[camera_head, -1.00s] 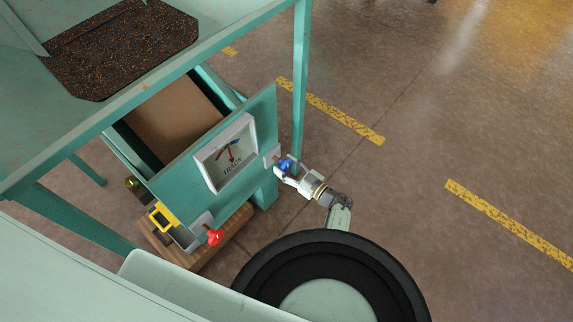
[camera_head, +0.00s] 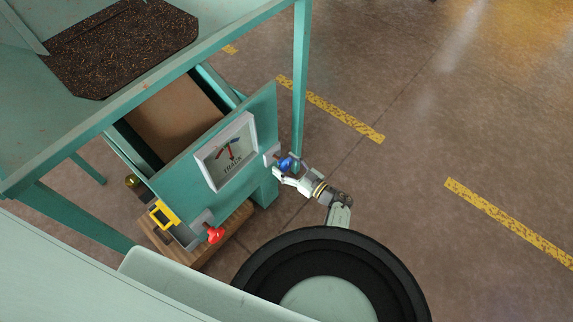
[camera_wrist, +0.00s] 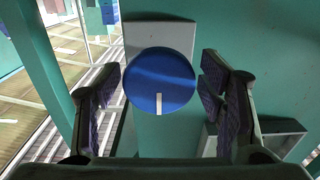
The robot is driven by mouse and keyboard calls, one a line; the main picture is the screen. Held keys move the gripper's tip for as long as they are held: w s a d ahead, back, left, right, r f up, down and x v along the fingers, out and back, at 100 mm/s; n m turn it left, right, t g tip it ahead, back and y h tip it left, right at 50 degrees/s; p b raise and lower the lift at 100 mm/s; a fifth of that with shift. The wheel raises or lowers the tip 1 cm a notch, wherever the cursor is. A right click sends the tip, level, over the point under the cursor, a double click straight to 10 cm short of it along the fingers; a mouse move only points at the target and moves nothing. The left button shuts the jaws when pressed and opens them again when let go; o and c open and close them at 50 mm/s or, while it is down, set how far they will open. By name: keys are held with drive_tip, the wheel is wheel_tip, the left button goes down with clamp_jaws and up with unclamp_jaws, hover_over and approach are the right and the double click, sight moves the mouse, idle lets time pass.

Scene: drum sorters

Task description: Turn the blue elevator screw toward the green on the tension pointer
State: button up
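The blue elevator screw (camera_head: 284,163) is a round knob on the right edge of the teal panel. In the wrist view the blue screw (camera_wrist: 160,75) faces me, with a white mark at the bottom of its face. My gripper (camera_head: 287,168) is at the screw. In the wrist view my gripper (camera_wrist: 162,88) has one finger on each side of the screw, with narrow gaps showing, so it looks open around it. The tension pointer gauge (camera_head: 227,151) is a white-framed dial marked TRACK. Its dark needle is small, and its exact reading is hard to tell.
A teal post (camera_head: 300,80) rises behind the screw. A wooden base (camera_head: 210,245) lies below. The floor to the right is open.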

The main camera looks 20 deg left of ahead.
drive_tip(key=shift+o, duration=0.3)
drive_tip(key=v, duration=1.2)
drive_tip(key=shift+r, duration=0.1)
